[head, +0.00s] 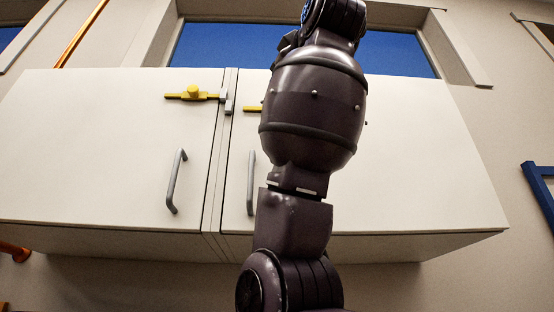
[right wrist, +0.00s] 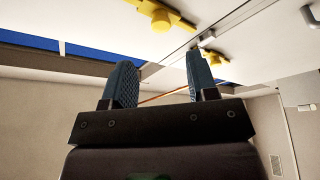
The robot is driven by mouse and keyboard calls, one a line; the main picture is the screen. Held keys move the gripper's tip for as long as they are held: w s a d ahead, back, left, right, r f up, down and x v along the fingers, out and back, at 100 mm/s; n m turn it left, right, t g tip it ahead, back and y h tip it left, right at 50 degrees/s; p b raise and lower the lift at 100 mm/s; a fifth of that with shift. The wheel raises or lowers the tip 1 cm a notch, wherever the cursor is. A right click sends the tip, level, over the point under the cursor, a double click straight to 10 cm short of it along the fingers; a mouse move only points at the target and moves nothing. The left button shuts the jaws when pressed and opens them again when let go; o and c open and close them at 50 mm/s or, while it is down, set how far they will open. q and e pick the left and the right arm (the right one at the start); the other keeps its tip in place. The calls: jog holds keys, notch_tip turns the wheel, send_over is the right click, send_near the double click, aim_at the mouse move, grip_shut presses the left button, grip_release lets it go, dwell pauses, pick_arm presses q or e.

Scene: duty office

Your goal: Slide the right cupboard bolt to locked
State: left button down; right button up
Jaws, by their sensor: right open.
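The right cupboard bolt (head: 252,109) is yellow. In the head view only its left end shows, a little apart from the grey catch (head: 229,104) at the door seam; my arm hides its knob and the rest. In the right wrist view the nearer yellow bolt with a round knob (right wrist: 160,18) seems to be this one, cut off at the top edge. My right gripper (right wrist: 162,82) is open and empty, its two blue-grey fingers apart below the bolt in that view, not touching its knob. My left gripper is not in view.
The left bolt (head: 193,94) is yellow, on the left door (head: 100,150), its right end near the catch. Grey handles stand on the left door (head: 176,181) and right door (head: 251,183). A blue window (head: 230,44) is behind the cupboard top.

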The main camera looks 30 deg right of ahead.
jog(key=p+x, duration=0.2)
jog(key=x, duration=0.5)
jog(key=shift+w, duration=0.4)
jog(key=shift+d, duration=0.15)
jog(key=shift+c, duration=0.6)
grip_shut()
